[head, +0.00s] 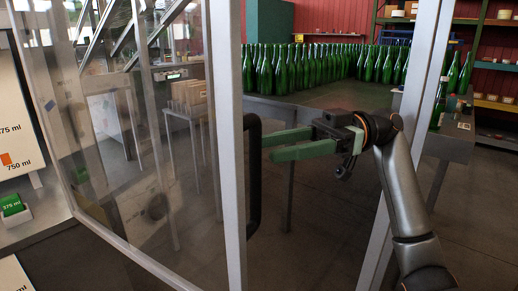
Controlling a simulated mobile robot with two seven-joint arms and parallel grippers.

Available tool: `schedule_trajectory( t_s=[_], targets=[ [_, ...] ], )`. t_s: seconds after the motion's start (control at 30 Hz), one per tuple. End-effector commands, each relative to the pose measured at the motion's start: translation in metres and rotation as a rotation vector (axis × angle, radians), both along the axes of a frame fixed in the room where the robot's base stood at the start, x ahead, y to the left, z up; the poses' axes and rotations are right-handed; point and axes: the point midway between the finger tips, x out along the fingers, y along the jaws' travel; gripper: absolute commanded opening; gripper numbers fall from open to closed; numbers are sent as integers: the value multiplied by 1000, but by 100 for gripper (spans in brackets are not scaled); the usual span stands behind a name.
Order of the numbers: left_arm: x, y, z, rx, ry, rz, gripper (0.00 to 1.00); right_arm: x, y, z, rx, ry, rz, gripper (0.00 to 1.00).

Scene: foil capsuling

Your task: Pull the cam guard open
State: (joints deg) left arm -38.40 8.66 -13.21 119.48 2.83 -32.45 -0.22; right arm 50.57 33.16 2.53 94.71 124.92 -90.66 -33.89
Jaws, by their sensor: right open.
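The cam guard (233,150) is a clear panel in a grey metal frame, filling the left half of the head view. A black bar handle (254,180) stands upright on the right side of its frame post. My right gripper (268,146) comes in from the right with two green fingers, one above the other in the picture. The fingers are apart and their tips are close to the handle's upper part. I cannot tell whether they touch it. My left gripper is not in view.
Another grey post (411,130) stands at the right, beside my right arm. Many green bottles (300,68) stand on a table at the back. A small green block labelled 375 ml (12,205) sits at the left edge. The floor (320,240) below my gripper is clear.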

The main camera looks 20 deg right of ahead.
Motion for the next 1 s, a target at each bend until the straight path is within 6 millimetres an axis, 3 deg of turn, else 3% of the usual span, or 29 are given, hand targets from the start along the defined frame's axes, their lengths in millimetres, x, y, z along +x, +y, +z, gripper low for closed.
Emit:
schedule_trajectory(
  t_s=[0.1, 0.27, 0.8, 0.9, 1.0],
  targets=[
    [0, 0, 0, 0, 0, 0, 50, 1, -19, 1, 1, -1, -3, 52],
    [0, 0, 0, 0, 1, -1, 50, 1, -32, 0, 2, -1, 0, 52],
    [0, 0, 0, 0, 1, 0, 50, 1, -34, 0, 0, 0, 0, 52],
    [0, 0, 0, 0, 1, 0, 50, 9, -29, -11, -7, 32, -24, 52],
    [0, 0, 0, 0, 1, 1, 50, 28, -17, -44, -33, 121, -91, 52]
  ],
)
